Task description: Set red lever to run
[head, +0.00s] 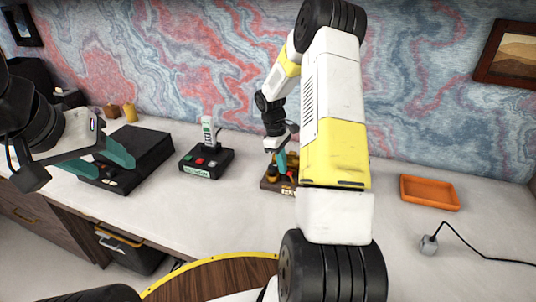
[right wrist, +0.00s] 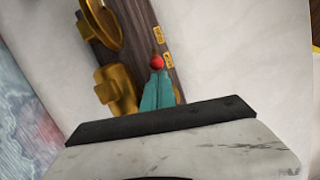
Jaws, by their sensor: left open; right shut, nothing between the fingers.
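The red lever shows as a round red knob (right wrist: 156,62) in the right wrist view, above a dark wooden board (right wrist: 150,25) with brass parts. Two small yellow labels (right wrist: 168,60) lie on the board beside it; their text is too small to read. My right gripper (right wrist: 158,78) is shut and empty, its teal fingertips right at the knob; I cannot tell whether they touch. In the head view the board (head: 269,186) stands on the desk, partly hidden by my right arm and right gripper (head: 282,165). My left gripper (head: 100,161) is open at the left.
A black box with coloured buttons (head: 197,163) and a white upright part (head: 208,132) stands left of the board. A larger black device (head: 148,152) is near my left gripper.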

